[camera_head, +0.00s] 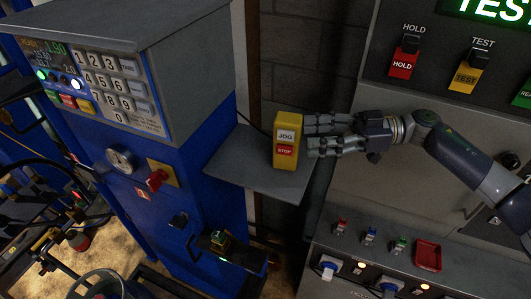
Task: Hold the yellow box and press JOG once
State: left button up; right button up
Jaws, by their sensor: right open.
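The yellow box (287,120) stands upright on a grey shelf (240,165). Its front carries a white JOG button (286,135) on top and a red STOP button (285,151) below. My right gripper (309,136) comes in from the right with its fingers apart, and its tips are at the right side of the box. I cannot tell whether the tips touch it. The gripper covers neither button.
A blue cabinet with a keypad (115,88) stands left of the shelf, with a red knob (156,178) on its front. A grey panel at right bears a red HOLD switch (403,64) and a yellow TEST switch (467,77). A red tray (428,255) sits below.

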jog(key=b, duration=0.8)
send_near(271, 171)
notch_tip(271, 171, up, 3)
jog(key=shift+f, duration=0.1)
jog(key=shift+s+a, duration=0.1)
jog(key=shift+a, duration=0.6)
jog(key=a, duration=0.1)
jog(key=a+b, duration=0.1)
jog(key=a, duration=0.3)
jog(key=shift+f, duration=0.35)
jog(key=shift+a+r+p, duration=0.1)
jog(key=shift+a+p, duration=0.65)
jog(key=shift+a, duration=0.2)
jog(key=shift+a+f, duration=0.2)
jog(key=shift+a, duration=0.55)
grip_shut()
jog(key=shift+o, duration=1.8)
grip_release()
